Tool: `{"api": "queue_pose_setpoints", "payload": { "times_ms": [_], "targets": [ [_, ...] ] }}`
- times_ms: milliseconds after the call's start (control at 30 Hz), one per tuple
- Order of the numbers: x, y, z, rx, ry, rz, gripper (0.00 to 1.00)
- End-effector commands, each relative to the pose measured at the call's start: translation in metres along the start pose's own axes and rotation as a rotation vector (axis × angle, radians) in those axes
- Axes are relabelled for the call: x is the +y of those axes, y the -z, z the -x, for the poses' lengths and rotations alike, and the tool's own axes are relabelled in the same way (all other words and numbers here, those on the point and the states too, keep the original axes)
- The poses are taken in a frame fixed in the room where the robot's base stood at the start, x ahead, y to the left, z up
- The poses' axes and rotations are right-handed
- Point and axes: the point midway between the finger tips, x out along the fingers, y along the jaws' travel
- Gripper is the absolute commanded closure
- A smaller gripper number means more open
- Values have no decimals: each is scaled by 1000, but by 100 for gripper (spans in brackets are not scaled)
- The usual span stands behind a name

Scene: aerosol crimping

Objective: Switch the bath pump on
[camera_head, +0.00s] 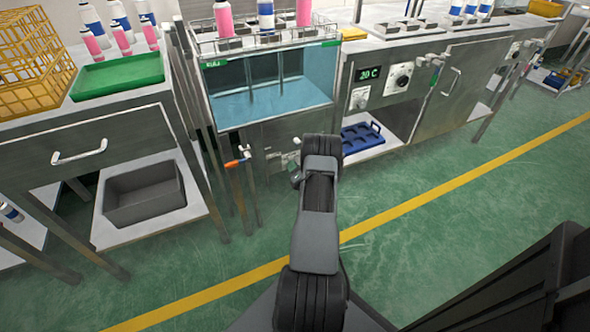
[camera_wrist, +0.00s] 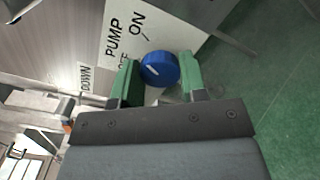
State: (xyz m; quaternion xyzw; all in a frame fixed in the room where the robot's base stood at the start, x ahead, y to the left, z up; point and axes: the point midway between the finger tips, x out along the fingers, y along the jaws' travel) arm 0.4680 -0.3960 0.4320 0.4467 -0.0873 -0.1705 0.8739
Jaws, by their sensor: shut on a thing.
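In the wrist view a round blue knob (camera_wrist: 160,68) with a short white mark sits on a white label plate (camera_wrist: 117,18) reading PUMP, ON and OFF. The OFF is partly covered by a finger. My gripper (camera_wrist: 159,62) has its two green fingers on either side of the knob, shut on it. I cannot tell for sure which word the mark points to. In the head view the bath (camera_head: 275,88) is a clear-fronted tank of blue liquid. My arm hides the knob and my fingers there.
An orange-handled valve (camera_head: 236,162) sticks out left of my arm. A steel bench with a green tray (camera_head: 117,76) stands at left. A cabinet with a 20 C display (camera_head: 369,73) stands at right. Green floor in front is clear.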

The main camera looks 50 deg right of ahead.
Motion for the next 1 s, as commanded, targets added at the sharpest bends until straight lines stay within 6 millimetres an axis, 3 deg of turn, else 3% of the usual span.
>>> {"api": "queue_pose_setpoints", "payload": {
  "times_ms": [633, 667, 900, 1000],
  "targets": [
    [1, 0, -1, 0, -1, -44, 84],
    [1, 0, -1, 0, -1, -44, 59],
    [0, -1, 0, -1, 0, -43, 36],
    [0, -1, 0, -1, 0, -43, 35]
  ]
}}
